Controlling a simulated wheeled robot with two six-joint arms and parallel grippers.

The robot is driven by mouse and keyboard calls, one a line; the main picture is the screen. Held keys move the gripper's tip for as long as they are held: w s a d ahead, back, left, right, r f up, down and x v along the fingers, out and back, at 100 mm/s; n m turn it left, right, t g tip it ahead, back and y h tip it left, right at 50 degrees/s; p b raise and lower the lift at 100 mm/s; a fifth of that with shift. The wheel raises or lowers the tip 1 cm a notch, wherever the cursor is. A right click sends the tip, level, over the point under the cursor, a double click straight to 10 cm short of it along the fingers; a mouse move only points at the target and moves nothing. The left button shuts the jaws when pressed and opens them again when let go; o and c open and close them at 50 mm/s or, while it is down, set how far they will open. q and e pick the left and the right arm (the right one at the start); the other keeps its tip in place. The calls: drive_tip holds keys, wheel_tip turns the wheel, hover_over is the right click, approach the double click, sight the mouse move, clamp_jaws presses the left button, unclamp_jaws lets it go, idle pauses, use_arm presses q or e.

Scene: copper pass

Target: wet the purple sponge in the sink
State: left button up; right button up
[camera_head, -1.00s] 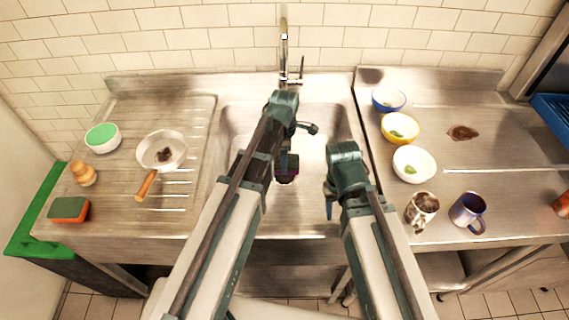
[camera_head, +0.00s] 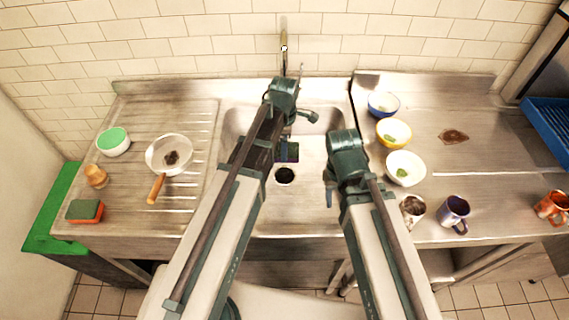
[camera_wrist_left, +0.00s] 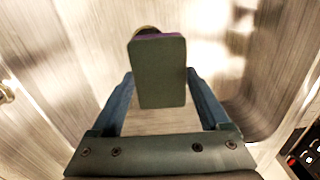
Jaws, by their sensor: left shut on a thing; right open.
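The purple sponge (camera_head: 290,152) hangs over the sink basin (camera_head: 310,210), beyond the round drain and below the faucet (camera_head: 284,60) in the head view. Its broad dark green-grey face and thin purple edge show in the left wrist view (camera_wrist_left: 158,75). My left gripper (camera_wrist_left: 160,92) is shut on the sponge, with a blue finger on each side. Its fingers are mostly hidden by the arm in the head view. I see no water stream. My right gripper (camera_head: 330,190) is open and empty over the right side of the basin.
Left drainboard: green-topped bowl (camera_head: 114,142), pan (camera_head: 160,142), wooden shaker (camera_head: 96,176), orange-green sponge (camera_head: 85,211). Right counter: blue bowl (camera_head: 383,104), yellow bowl (camera_head: 393,132), white bowl (camera_head: 405,168), several mugs, including a purple one (camera_head: 454,213). The front of the basin is clear.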

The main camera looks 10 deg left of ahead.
use_arm(q)
drive_tip(key=shift+r+p, duration=1.6)
drive_tip(key=shift+r, duration=0.3)
idle(0.8)
wheel_tip(320, 180, up, 4)
drive_tip(key=p, duration=0.4)
drive_tip(key=shift+f, duration=0.15)
wheel_tip(320, 180, down, 2)
drive_tip(key=b, duration=0.2)
drive_tip(key=shift+f+b, duration=0.2)
drive_tip(key=shift+b, duration=0.1)
drive_tip(key=shift+r, duration=0.1)
